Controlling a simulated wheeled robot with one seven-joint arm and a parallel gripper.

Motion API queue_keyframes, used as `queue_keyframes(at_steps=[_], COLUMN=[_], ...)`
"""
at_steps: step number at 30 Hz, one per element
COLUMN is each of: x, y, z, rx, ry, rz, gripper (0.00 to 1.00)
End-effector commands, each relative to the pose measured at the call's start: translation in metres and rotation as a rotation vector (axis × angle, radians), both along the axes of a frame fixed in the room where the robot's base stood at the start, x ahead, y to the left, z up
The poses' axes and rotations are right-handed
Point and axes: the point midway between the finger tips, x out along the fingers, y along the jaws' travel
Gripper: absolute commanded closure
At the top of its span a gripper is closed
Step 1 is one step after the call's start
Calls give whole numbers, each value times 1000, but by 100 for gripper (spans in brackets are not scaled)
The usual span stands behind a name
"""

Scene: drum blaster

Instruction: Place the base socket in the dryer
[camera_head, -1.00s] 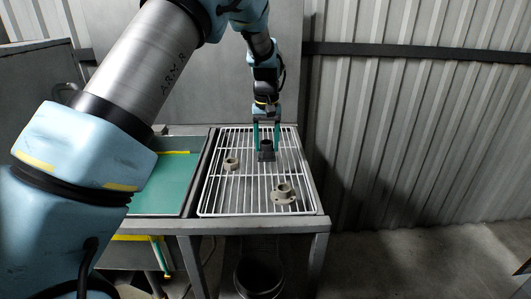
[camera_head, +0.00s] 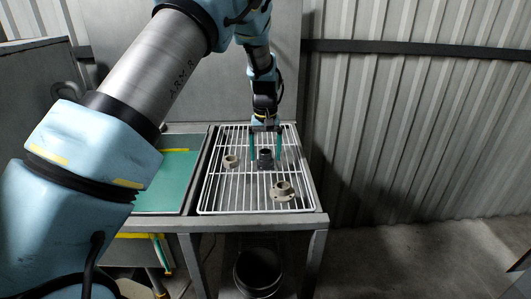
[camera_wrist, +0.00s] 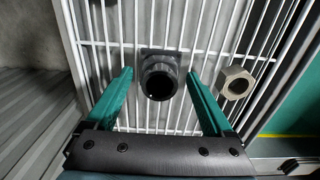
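A dark socket (camera_head: 265,158) with a round open collar on a square flange appears to rest upright on the white wire rack (camera_head: 207,208). In the wrist view, the dark socket (camera_wrist: 160,78) lies between my fingertips, its opening facing the camera. My gripper (camera_head: 266,156) points down over it with its fingers spread on either side. The wrist view shows my gripper (camera_wrist: 157,76) open, with a gap between each finger and the socket. I cannot tell which part of the scene is the dryer.
A green panel (camera_head: 170,182) lies left of the rack. A black bucket (camera_head: 259,270) is below the table. Corrugated wall stands at right.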

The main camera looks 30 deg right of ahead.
Motion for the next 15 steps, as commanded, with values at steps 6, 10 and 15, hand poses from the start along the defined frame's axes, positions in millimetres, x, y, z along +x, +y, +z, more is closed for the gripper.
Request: queue_keyframes(at_steps=[6, 10, 15], x=[0, 0, 1], y=[0, 0, -1], z=[0, 6, 31], rx=[0, -2, -5], ry=[0, -1, -4], rz=[0, 0, 0], gripper=[12, 12, 12])
